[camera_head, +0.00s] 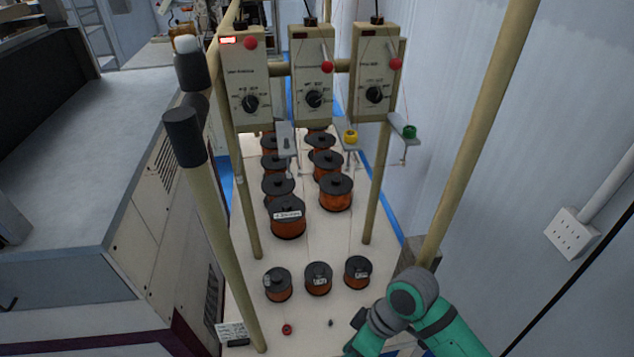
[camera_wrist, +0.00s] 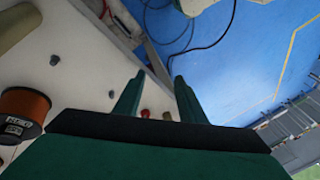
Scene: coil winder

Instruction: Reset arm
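My green arm (camera_head: 432,325) is folded at the bottom right of the head view, in front of the right end of the white bench. In the wrist view my gripper (camera_wrist: 159,80) has its two green fingers apart with nothing between them. Past the fingers are the bench edge and blue floor. In the head view the fingers are hidden or too small to make out. A copper wire spool (camera_wrist: 22,114) shows at the left of the wrist view, clear of the fingers.
Three small spools (camera_head: 318,279) stand on the bench (camera_head: 340,235), with larger spools behind. Three control boxes (camera_head: 313,70) hang on beige posts above. A pale wall (camera_head: 560,120) is close on the right. A small red part (camera_head: 287,329) lies near the front.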

